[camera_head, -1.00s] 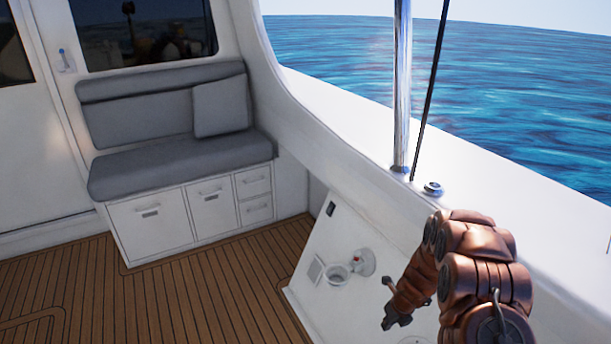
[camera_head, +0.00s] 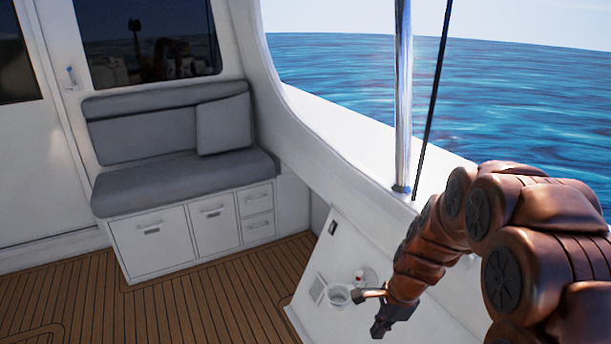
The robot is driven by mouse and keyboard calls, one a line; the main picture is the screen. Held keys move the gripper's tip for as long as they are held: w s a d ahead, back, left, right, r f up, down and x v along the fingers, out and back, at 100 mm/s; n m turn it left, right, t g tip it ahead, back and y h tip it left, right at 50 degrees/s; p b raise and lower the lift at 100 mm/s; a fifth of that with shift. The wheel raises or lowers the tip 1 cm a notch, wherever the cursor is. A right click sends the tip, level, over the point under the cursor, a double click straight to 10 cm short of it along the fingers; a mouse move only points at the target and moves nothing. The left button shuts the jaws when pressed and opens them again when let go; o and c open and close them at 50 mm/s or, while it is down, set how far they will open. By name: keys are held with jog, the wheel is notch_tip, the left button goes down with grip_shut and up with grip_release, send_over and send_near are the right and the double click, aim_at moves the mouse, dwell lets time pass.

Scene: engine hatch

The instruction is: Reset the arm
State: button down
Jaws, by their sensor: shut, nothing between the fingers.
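My copper-coloured arm (camera_head: 540,215) comes in from the right edge, arches over and bends down to the left. The arm covers part of the panel and part of the gunwale.
A white side panel (camera_head: 325,275) carries a round cup-like fitting (camera_head: 338,296) close to my gripper. A steel pole (camera_head: 403,100) and a black line stand behind the arm. A grey cushioned bench (camera_head: 185,180) with drawers stands at the left. The wooden deck (camera_head: 190,305) is clear.

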jog(key=s+r+n+h, duration=0.1)
jog(key=s+r+n, duration=0.3)
jog(key=s, duration=0.5)
jog(key=s+d+r+n+g+h+p, duration=0.1)
jog(key=s+r+n, duration=0.4)
jog(key=s, duration=0.4)
jog(key=s+r+n, duration=0.5)
jog(key=s+n, duration=0.2)
jog(key=s, duration=0.2)
jog(key=shift+s+d+g+h, duration=0.25)
jog(key=shift+g+h, duration=0.15)
jog(key=shift+r, duration=0.1)
